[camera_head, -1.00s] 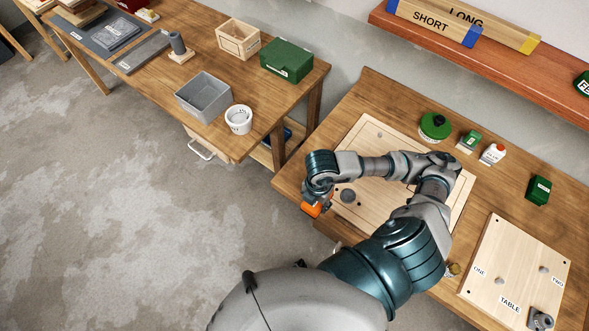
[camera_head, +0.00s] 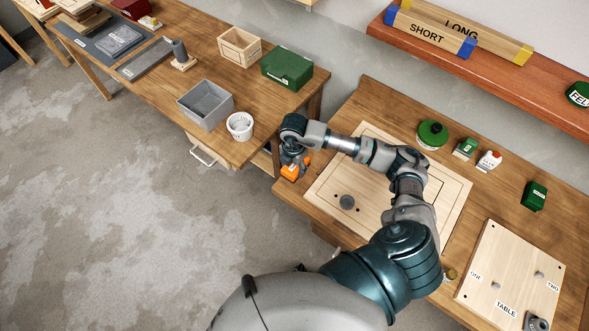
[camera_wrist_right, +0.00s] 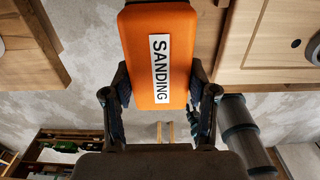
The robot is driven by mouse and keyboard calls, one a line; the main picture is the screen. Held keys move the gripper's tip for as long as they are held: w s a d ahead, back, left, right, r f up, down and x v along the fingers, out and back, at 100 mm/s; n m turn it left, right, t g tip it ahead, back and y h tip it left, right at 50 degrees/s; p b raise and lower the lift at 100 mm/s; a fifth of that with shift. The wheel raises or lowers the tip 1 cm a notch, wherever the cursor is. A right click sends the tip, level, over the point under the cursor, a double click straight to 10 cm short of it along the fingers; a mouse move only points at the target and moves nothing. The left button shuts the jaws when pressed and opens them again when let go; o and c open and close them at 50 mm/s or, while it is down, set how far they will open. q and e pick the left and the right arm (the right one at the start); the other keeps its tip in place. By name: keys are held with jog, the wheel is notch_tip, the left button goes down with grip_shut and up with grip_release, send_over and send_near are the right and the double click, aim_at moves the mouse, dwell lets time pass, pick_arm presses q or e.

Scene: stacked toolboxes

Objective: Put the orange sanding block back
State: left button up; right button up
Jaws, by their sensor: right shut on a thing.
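The orange sanding block (camera_head: 290,172) is in my right gripper (camera_head: 295,162), at the left end of the right workbench. In the right wrist view the block (camera_wrist_right: 178,60) shows a white label reading SANDING and sits between the two dark fingers of the gripper (camera_wrist_right: 160,95). The fingers are shut on its sides. In the head view the arm partly covers the block, and I cannot tell its exact height over the bench. My left gripper is not in view.
A pale wooden board (camera_head: 450,200) lies under my arm. A grey bin (camera_head: 205,104), white cup (camera_head: 240,126), green box (camera_head: 287,69) and wooden crate (camera_head: 239,46) stand on the left table. A gap separates the tables. A red-brown shelf (camera_head: 480,60) hangs at the back.

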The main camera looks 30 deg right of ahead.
aim_at(295, 167)
notch_tip(295, 167, down, 2)
jog(key=shift+s+f, duration=0.15)
jog(key=shift+d+f, duration=0.1)
jog(key=shift+d+f, duration=0.1)
jog(key=shift+f, duration=0.05)
jog(key=o, duration=1.1)
notch_tip(295, 167, up, 17)
jog(key=shift+s+r+b, duration=0.15)
jog(key=shift+r+b, duration=0.05)
jog(key=shift+b, duration=0.35)
